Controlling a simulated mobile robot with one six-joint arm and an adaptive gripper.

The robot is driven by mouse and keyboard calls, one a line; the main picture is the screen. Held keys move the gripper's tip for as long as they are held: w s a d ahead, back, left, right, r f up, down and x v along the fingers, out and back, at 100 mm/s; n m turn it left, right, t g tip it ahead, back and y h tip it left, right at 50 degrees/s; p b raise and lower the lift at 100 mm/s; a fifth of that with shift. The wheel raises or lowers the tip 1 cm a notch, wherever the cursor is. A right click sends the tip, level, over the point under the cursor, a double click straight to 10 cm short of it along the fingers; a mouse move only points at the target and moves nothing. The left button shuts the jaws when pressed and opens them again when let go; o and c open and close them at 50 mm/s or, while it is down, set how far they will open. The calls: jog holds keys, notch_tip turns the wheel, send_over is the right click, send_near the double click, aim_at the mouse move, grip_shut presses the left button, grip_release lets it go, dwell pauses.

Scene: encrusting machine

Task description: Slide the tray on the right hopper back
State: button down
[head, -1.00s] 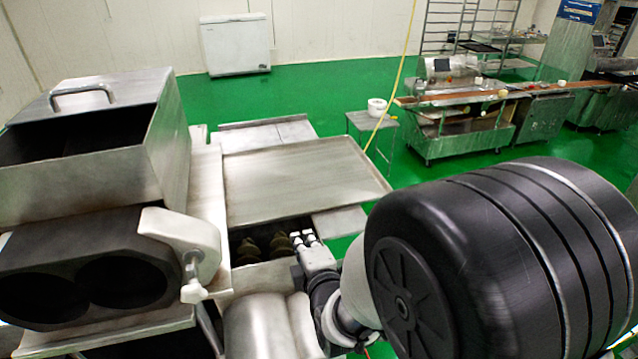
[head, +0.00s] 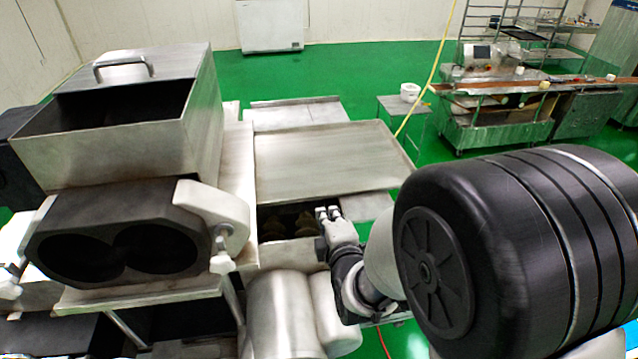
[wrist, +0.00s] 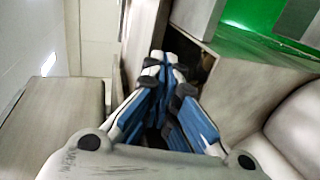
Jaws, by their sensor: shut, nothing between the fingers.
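The tray (head: 330,150) is a flat metal sheet with a low rim on top of the right hopper. It lies toward the back, and the hopper's front part (head: 288,254) is uncovered, with dark brown shapes inside. My gripper (head: 328,212) is shut and empty. In the head view it appears at the tray's front edge, over the right part of the opening; I cannot tell whether it touches the tray. In the wrist view my gripper (wrist: 163,58) has its blue-sided fingers together.
The left hopper (head: 125,115), a metal box with a handled lid, stands at the left. Below it is a dark block (head: 125,240) with two round openings and a white clamp (head: 215,207). Metal cylinders (head: 285,310) stand in front.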

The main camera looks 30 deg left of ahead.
jog(key=shift+w+a, duration=0.1)
jog(key=shift+w, duration=0.05)
jog(key=shift+w+a+b, duration=0.85)
jog(key=shift+w+a, duration=0.85)
jog(key=shift+w, duration=0.3)
jog(key=shift+s, duration=0.1)
jog(key=shift+d, duration=0.1)
jog(key=b, duration=0.4)
send_near(322, 196)
jog(key=shift+s+d+f, duration=0.9)
jog(key=shift+s, duration=0.3)
